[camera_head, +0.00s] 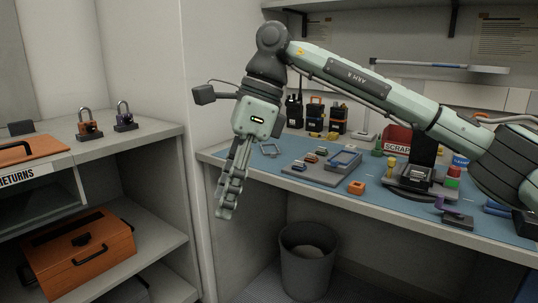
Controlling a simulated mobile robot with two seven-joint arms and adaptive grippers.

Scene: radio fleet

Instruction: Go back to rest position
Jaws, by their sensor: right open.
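My right gripper (231,180) hangs pointing down in front of the left end of the workbench. Its arm comes in from the right and reaches over the blue bench top. The gripper is open and nothing shows between its fingers. Its fingertips are in the air, beyond the bench's front edge and not touching anything that I can see. My left gripper is not in view.
The workbench (330,196) carries radios (338,118), a grey fixture (318,173), an orange block (356,187) and a red scrap bin (398,137). A grey waste bin (307,262) stands below. Left shelves hold padlocks (88,125) and an orange case (80,250).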

